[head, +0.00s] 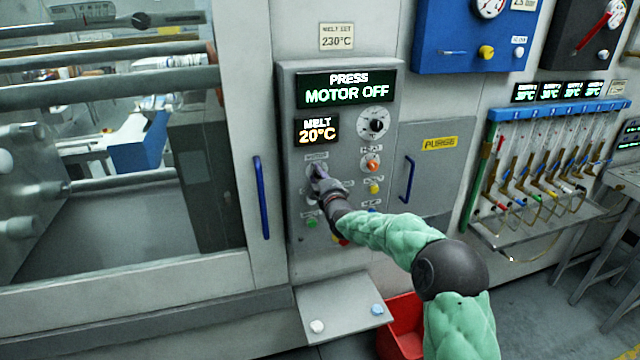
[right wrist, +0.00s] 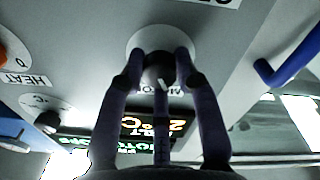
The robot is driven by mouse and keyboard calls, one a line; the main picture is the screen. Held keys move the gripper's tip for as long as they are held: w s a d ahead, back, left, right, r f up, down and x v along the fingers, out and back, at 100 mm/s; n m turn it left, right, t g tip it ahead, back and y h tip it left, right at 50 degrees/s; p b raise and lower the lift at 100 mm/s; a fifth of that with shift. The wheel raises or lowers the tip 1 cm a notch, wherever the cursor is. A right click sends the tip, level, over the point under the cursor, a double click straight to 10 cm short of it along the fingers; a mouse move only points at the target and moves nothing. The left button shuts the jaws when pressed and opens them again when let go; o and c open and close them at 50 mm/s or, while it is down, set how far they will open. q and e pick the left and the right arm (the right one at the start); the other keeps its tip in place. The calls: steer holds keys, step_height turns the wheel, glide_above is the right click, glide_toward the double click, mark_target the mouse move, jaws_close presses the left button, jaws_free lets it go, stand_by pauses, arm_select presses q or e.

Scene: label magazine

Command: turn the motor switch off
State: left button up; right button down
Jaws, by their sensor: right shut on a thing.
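The motor switch is a dark round knob (right wrist: 158,68) on a pale round plate, in the upper middle of the right wrist view. A short white mark shows on the knob. My right gripper (right wrist: 160,62) has one finger on each side of the knob and is shut on it. In the head view my right gripper (head: 318,172) is at the left of the grey control panel (head: 290,100), just below the MOTOR label, and covers most of the switch. The upper display (head: 346,89) reads "PRESS MOTOR OFF". My left gripper is not in view.
To the right of the switch are the HEAT knob (head: 370,162) and a yellow button (head: 374,188); a green button (head: 311,223) is below. A blue handle (head: 261,197) stands left of the panel. A small shelf (head: 345,305) and red bin (head: 402,325) are below.

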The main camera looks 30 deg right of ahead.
steer(key=shift+n+b, duration=0.3)
steer(key=shift+n, duration=0.3)
steer(key=c, duration=0.9)
jaws_free()
steer(key=v, duration=1.2)
steer(key=shift+f, duration=0.1)
